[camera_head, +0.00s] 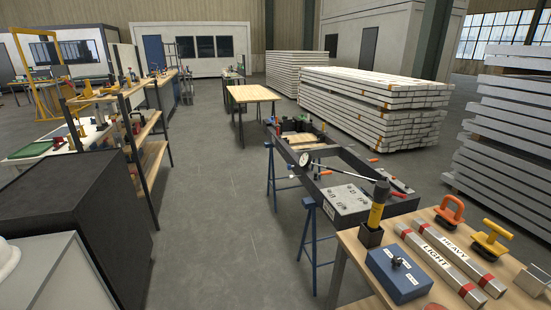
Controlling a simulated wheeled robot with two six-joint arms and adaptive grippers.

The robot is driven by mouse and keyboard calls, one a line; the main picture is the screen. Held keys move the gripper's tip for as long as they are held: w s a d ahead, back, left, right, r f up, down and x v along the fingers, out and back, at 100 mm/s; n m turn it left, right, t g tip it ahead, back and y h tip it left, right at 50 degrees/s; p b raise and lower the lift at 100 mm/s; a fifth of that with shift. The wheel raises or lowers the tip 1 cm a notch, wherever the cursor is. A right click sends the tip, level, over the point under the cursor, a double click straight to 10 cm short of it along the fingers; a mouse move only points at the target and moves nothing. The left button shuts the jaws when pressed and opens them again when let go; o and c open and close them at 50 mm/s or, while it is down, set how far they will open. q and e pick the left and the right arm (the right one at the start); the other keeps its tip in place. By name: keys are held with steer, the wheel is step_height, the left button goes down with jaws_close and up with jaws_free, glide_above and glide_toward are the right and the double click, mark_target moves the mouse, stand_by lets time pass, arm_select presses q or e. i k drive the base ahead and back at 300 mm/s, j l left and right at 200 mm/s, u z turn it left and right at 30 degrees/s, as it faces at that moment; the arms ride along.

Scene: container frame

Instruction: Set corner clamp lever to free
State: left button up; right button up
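A blue box (399,276) sits on the wooden bench at the lower right. A dark knob or lever (398,262) stands on its top, with small pale labels around it that are too small to read. A dark rectangular frame (345,155) rests on blue trestles behind the bench. Small orange-red handles, one on the right side of the frame (397,194), show near its edges; I cannot tell which is a corner clamp lever or how it is set. Neither of my grippers is in view.
On the wooden bench (350,240) are bars marked LIGHT (440,262) and HEAVY (452,250), a yellow-handled tool (377,212) in a black holder, and orange (449,212) and yellow (491,240) handled tools. Stacked boards (375,105) stand behind. The floor left of the trestles is clear.

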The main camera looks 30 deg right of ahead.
mark_target(328, 172)
steer(key=i+z, duration=0.3)
steer(key=i, duration=0.15)
steer(key=i+z, duration=0.3)
steer(key=i, duration=0.2)
steer(key=i+j+z, duration=0.15)
steer(key=i+z, duration=0.15)
steer(key=i, duration=0.15)
steer(key=i+j+z, duration=0.4)
steer(key=i+z, duration=0.3)
steer(key=i+j+z, duration=0.2)
steer(key=z, duration=0.25)
steer(key=i+j+z, duration=0.4)
